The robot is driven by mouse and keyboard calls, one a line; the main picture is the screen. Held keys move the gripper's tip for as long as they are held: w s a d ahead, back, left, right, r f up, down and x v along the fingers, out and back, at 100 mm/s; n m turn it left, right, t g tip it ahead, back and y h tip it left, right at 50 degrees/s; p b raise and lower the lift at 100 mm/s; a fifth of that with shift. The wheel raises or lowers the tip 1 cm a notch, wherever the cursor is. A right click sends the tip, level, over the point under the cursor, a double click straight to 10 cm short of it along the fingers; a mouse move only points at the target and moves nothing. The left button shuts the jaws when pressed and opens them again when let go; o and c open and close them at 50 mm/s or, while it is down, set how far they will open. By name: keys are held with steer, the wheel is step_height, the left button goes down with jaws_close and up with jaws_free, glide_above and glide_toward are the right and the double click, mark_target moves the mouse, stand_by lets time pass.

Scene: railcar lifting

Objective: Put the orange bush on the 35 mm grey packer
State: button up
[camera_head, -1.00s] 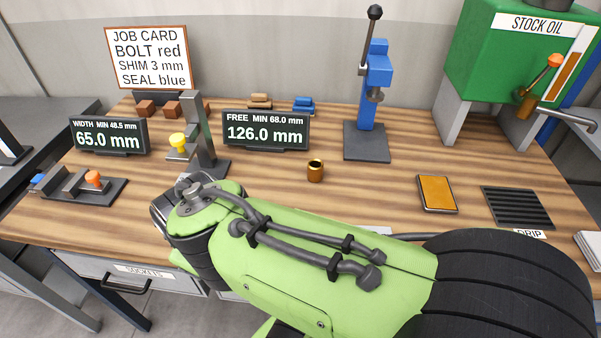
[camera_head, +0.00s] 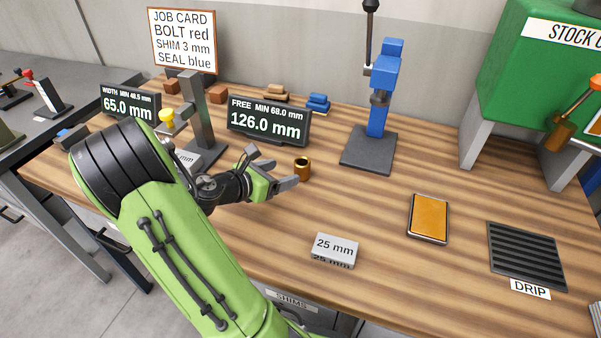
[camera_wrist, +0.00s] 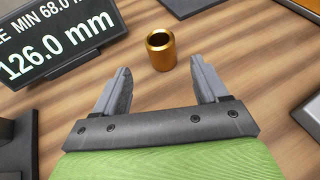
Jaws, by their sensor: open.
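The orange bush (camera_head: 302,168), a small hollow golden-orange cylinder, stands upright on the wooden bench. In the wrist view the bush (camera_wrist: 161,52) is just ahead of the fingertips, roughly centred between them. My gripper (camera_head: 284,169) is open and empty, low over the bench to the left of the bush, its fingers pointing at it. The fingers also show in the wrist view (camera_wrist: 161,72). A grey block (camera_head: 187,159) shows partly behind my arm by the dark stand; its label is unreadable, so I cannot tell if it is the 35 mm packer.
A grey packer marked 25 mm (camera_head: 334,247) lies near the front edge. Behind the bush are a 126.0 mm display (camera_head: 268,122) and a blue press (camera_head: 380,110). An orange-topped tray (camera_head: 428,218) and drip grille (camera_head: 526,255) lie right. Bench between bush and tray is clear.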

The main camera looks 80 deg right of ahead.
mark_target(297, 169)
steer(key=b+x, duration=0.2)
steer(key=x, duration=0.7)
steer(key=shift+s+f, duration=0.15)
steer(key=shift+f, duration=0.05)
steer(key=shift+a+r, duration=0.1)
jaws_close()
